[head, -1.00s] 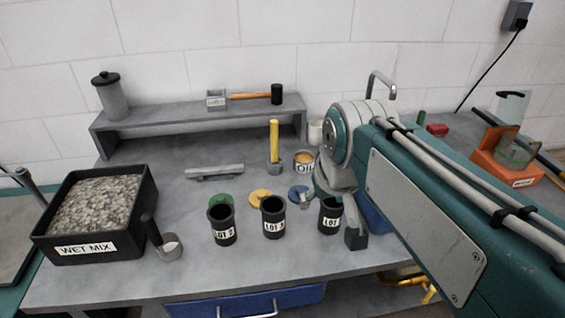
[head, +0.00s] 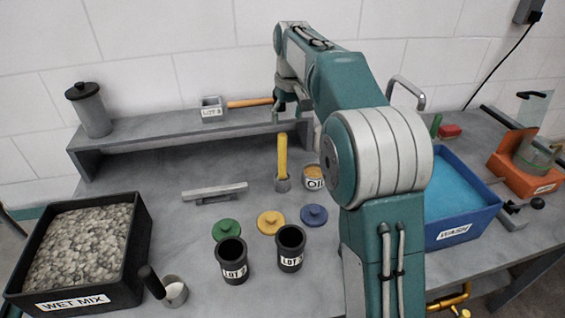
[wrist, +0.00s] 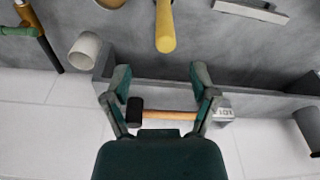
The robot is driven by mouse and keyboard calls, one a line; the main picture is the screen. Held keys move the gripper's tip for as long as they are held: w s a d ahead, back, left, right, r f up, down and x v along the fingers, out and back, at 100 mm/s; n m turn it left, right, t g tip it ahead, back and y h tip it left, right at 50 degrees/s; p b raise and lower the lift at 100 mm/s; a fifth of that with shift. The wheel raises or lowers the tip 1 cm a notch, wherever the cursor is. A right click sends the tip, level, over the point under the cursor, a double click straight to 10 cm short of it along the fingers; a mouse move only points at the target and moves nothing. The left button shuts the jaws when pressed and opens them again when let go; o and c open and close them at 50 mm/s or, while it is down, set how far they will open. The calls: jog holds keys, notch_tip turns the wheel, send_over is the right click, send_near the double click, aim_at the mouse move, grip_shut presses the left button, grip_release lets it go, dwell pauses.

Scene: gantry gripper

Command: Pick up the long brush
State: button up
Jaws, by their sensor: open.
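I cannot tell for certain which thing is the long brush. A long yellow handle (head: 282,155) stands upright from a short grey base on the bench, just in front of the shelf; it also shows at the top of the wrist view (wrist: 165,28). My gripper (head: 279,108) is above the shelf, beyond the yellow handle. In the wrist view my gripper (wrist: 160,80) is open, with nothing held. A mallet (wrist: 170,115) with a wooden handle and black head shows beyond the spread fingers, on the shelf. In the head view my gripper hides its head.
In front are coloured lids, black pots (head: 232,260), an oil tin (head: 313,177), and a wet mix tray (head: 140,235). A blue wash tub (head: 475,222) is right of my arm.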

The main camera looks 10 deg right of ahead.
aim_at(282, 147)
jog(key=f, duration=0.3)
jog(key=w+f, duration=0.1)
jog(key=f, duration=0.3)
jog(key=a+f, duration=0.1)
jog(key=f, duration=0.2)
jog(key=shift+w+f, duration=0.25)
jog(key=shift+f, duration=0.05)
jog(key=shift+c, duration=0.2)
grip_shut()
